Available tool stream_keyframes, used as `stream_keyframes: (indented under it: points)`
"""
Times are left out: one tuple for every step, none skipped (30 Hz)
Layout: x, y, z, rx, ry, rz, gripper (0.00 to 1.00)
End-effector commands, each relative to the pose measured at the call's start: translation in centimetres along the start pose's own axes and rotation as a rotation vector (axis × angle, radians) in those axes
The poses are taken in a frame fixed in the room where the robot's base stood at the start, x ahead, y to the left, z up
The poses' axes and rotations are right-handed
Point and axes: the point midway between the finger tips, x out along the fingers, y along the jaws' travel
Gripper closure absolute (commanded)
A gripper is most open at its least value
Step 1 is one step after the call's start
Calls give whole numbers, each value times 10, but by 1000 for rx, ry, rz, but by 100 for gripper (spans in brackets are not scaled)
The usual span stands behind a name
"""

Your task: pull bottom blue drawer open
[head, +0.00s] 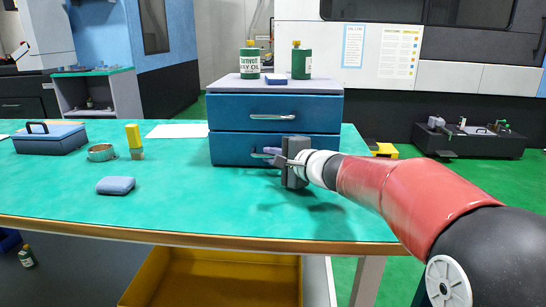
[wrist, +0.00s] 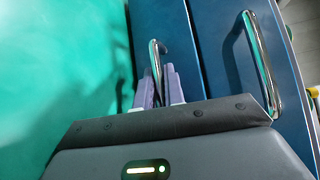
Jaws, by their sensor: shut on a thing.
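The blue two-drawer cabinet (head: 330,115) stands on the green table, with a grey top. Its bottom drawer (head: 233,149) has a chrome bar handle (wrist: 157,65), partly hidden behind my gripper in the head view. The bottom drawer front looks about flush with the top drawer (head: 235,112). My gripper (head: 276,155) is at the bottom drawer's handle; in the wrist view its pale purple fingers (wrist: 158,85) are shut on the bar. The top drawer's handle (wrist: 262,65) is free, to the right in the wrist view.
Two green bottles (head: 250,62) (head: 301,62) and a blue block (head: 278,79) stand on the cabinet. A blue sponge (head: 116,185), metal ring (head: 101,152), yellow-topped brush (head: 134,140) and blue toolbox (head: 50,138) lie to the left. The table in front of the drawers is clear.

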Motion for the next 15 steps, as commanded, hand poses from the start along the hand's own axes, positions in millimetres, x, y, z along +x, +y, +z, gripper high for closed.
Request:
stream_keyframes:
  points:
    - [-4, 5, 4, -2, 0, -1, 100]
    - [-7, 7, 7, -1, 1, -2, 100]
    - [-12, 9, 11, -4, 1, -2, 100]
    - [-16, 12, 15, -4, 1, -2, 100]
    - [-20, 13, 20, -4, 1, -3, 100]
    - [-27, 15, 26, -5, 1, -4, 100]
    - [-32, 18, 32, -5, 1, -3, 100]
    - [-37, 19, 37, -5, 0, -4, 100]
    - [-44, 21, 44, -5, 0, -4, 100]
    - [-49, 22, 49, -5, 0, -4, 100]
    - [-54, 23, 54, -5, 0, -3, 100]
    - [-60, 25, 60, -4, 0, -3, 100]
    - [-65, 26, 65, -5, 0, -3, 100]
    - [-70, 27, 69, -4, 0, -2, 100]
    - [-75, 28, 75, -4, 1, -3, 100]
